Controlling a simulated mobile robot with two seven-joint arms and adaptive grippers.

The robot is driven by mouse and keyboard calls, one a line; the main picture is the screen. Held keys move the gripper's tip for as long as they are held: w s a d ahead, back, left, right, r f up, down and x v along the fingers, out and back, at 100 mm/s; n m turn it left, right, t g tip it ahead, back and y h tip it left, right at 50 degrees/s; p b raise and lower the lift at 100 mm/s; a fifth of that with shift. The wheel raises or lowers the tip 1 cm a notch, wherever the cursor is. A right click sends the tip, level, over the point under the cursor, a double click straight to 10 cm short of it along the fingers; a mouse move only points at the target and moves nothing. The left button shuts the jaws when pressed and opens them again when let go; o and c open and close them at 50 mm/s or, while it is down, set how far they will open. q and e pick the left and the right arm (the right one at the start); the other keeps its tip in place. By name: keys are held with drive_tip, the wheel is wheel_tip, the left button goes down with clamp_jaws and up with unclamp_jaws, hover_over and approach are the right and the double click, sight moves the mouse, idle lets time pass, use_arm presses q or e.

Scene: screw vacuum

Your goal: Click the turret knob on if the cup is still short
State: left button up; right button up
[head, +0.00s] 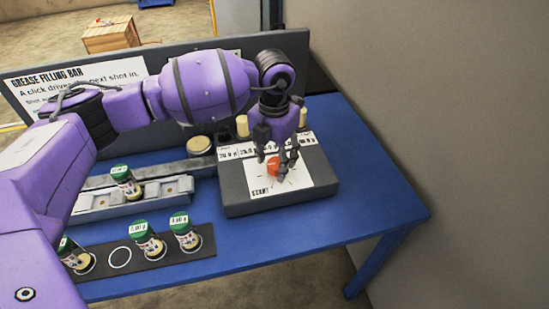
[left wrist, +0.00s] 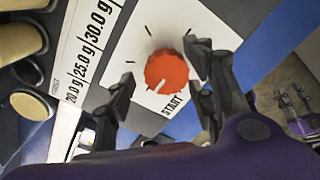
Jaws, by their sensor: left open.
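The orange-red turret knob (head: 272,164) sits on the white dial plate of a grey box; it also shows in the left wrist view (left wrist: 167,70). Its pale pointer line lies on the side near the START mark.
Several green-lidded cups, including one (head: 185,232), stand on a black strip (head: 205,243) with an empty white ring. Cream-topped cylinders stand behind the grey box (head: 232,195). A sign board (head: 65,85) backs the blue table (head: 370,170), whose right part is clear beside the wall.

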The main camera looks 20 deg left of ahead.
sight(274, 162)
use_arm(q)
drive_tip(key=shift+d+r, duration=0.1)
drive_tip(key=shift+r, duration=0.35)
wheel_tip(274, 162, up, 11)
idle(0.5)
